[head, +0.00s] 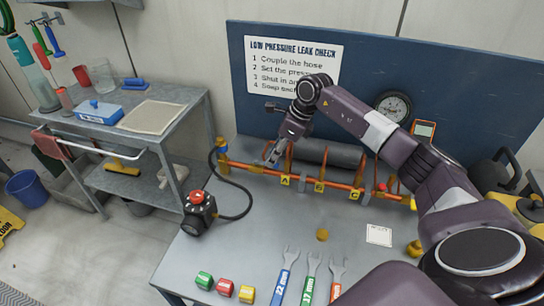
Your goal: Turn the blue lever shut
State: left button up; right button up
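An orange pipe rig (240,166) with yellow tags A, B and C runs along the back of the grey bench. I cannot clearly pick out a blue lever; a small blue part (222,151) shows at the rig's left end, too small to identify. My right gripper (272,131) is above the rig's left part, near tag A. Its two fingers are spread apart, one toward the board and one down by the pipe, with nothing seen between them. Whether it touches the pipe is unclear. My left gripper is out of view.
A black hose joins the rig's left end to a dark red-topped unit (198,212). Wrenches (312,275) and coloured blocks (225,286) lie at the bench front. A blue board (450,75) with a gauge (394,107) stands behind. Mid-bench is mostly clear.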

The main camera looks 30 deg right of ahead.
jog(key=shift+x, duration=1)
jog(key=shift+c, duration=0.4)
grip_shut()
